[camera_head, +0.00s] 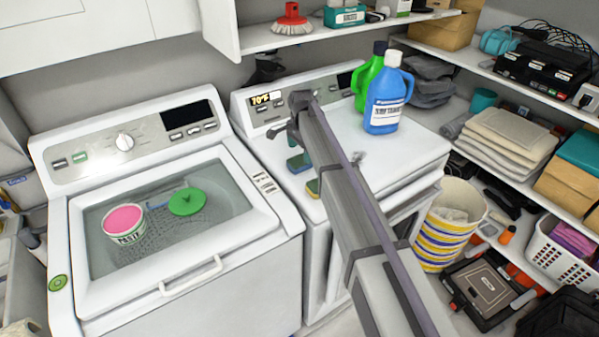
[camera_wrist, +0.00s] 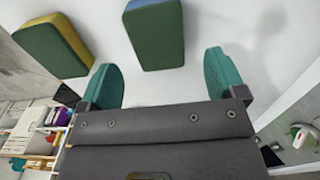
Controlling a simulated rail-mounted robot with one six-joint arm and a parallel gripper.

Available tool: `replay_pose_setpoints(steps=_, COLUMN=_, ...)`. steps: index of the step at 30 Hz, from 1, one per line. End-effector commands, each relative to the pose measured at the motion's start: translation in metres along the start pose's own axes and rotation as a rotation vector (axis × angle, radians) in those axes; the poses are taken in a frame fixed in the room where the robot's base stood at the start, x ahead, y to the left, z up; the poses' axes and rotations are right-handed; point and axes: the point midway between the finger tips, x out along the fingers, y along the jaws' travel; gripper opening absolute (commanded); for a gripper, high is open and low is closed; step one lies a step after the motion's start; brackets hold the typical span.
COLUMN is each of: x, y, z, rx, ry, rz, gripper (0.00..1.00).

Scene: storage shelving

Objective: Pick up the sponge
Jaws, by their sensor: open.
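Two sponges lie on the white top of the right-hand machine in the head view, one farther back (camera_head: 299,163) and one nearer the front edge (camera_head: 314,188). The wrist view shows a green sponge with a blue edge (camera_wrist: 155,38) ahead of the gap between my fingertips. In the head view my arm hides part of the machine top, and the fingers are hard to make out.
A blue bottle (camera_head: 385,103) and a green bottle (camera_head: 371,75) stand on the machine top, right of my arm. A shelf (camera_head: 330,35) with a red brush hangs above. The left washer (camera_head: 255,250) holds a pink-topped tub (camera_head: 124,222) on its lid.

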Motion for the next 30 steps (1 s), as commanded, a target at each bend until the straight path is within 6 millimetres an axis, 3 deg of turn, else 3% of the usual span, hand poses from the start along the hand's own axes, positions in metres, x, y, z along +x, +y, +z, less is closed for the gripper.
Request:
replay_pose_setpoints(steps=4, x=0.011, y=0.0, z=0.0, rx=0.0, ry=0.0, rz=0.0, gripper=0.89)
replay_pose_setpoints(steps=10, x=0.051, y=0.0, z=0.002, rx=-0.001, ry=0.0, rz=0.0, gripper=0.89)
replay_pose_setpoints(steps=18, x=0.049, y=0.0, z=0.002, rx=-0.001, ry=0.0, rz=0.0, gripper=0.89)
replay_pose_setpoints(steps=30, x=0.049, y=0.0, z=0.002, rx=-0.001, ry=0.0, rz=0.0, gripper=0.51)
